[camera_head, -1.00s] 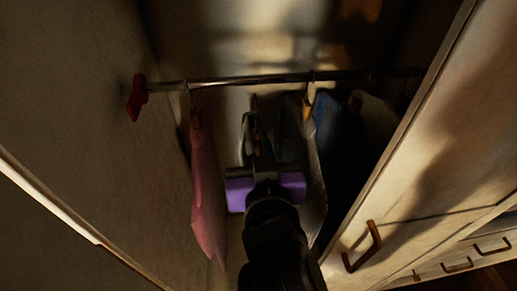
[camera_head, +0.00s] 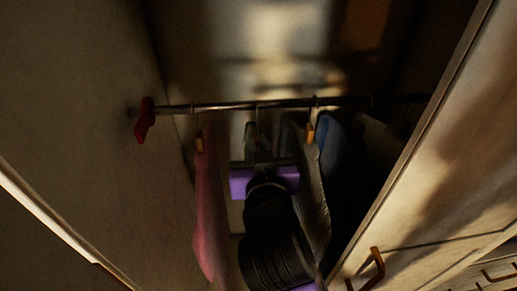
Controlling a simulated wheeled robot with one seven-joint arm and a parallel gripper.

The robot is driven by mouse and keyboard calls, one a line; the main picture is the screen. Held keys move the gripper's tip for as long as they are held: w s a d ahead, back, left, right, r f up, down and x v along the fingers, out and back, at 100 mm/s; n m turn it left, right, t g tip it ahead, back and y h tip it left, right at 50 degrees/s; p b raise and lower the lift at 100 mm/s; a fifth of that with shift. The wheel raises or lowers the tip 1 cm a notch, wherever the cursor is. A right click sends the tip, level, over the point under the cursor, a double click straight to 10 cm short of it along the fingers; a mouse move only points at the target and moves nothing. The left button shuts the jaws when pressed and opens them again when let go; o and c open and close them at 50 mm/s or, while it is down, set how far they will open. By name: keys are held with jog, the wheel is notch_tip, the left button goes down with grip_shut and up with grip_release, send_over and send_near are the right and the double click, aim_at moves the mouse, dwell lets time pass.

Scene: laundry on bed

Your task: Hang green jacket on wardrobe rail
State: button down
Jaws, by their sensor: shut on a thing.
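My gripper (camera_head: 263,158), with its purple body, is inside the wardrobe just below the rail (camera_head: 230,105), shut on the hanger of the green jacket. Only a narrow greyish-green strip of the jacket (camera_head: 250,134) shows above my gripper; the arm hides the rest. The hanger's hook (camera_head: 257,112) rises above the gripper to the rail's height. It appears to be at or over the rail, but I cannot tell whether it rests on it. The jacket is between the pink garment and the grey one.
A pink garment (camera_head: 209,215) hangs at left. A grey garment (camera_head: 311,185) and a dark blue one (camera_head: 342,175) hang close at right. A red rail bracket (camera_head: 144,120) is on the left wall. The wardrobe door (camera_head: 430,175) stands at right.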

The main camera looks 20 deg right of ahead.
jog(key=shift+r+x, duration=0.2)
jog(key=shift+x, duration=0.8)
jog(key=shift+r+x, duration=0.2)
jog(key=shift+x, duration=0.75)
jog(key=shift+r+x, duration=0.2)
jog(key=shift+x, duration=0.8)
jog(key=shift+f+b, duration=1)
jog(key=shift+f, duration=0.25)
